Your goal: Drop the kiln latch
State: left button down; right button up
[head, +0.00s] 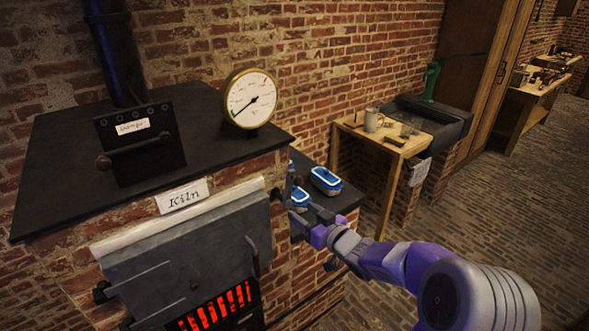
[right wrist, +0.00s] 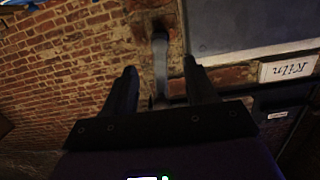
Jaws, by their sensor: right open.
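The kiln has a grey metal door (head: 175,262) under a paper label reading "Kiln" (head: 182,196). My right gripper (head: 293,208) is at the right side of the kiln front, by the door's upper right corner. In the right wrist view its two fingers (right wrist: 162,88) are apart, with the latch showing in the gap beyond them. No contact can be made out. My left gripper is not in view.
A pressure gauge (head: 250,98) and a damper box with a lever (head: 139,146) stand on the kiln top. Blue-and-white dishes (head: 326,181) sit on a dark ledge right of the kiln. Red glow shows through the grate (head: 215,312) below. A wooden table (head: 375,145) stands farther back.

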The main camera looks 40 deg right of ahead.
aim_at(300, 183)
notch_tip(300, 183, up, 7)
jog(key=s+d+n+t, duration=0.1)
jog(key=s+d, duration=0.1)
jog(key=shift+n, duration=0.3)
jog(key=w, duration=0.7)
jog(key=shift+w+a+r, duration=0.15)
jog(key=shift+w+a, duration=0.05)
jog(key=shift+a, duration=0.15)
jog(key=shift+c, duration=0.4)
grip_shut()
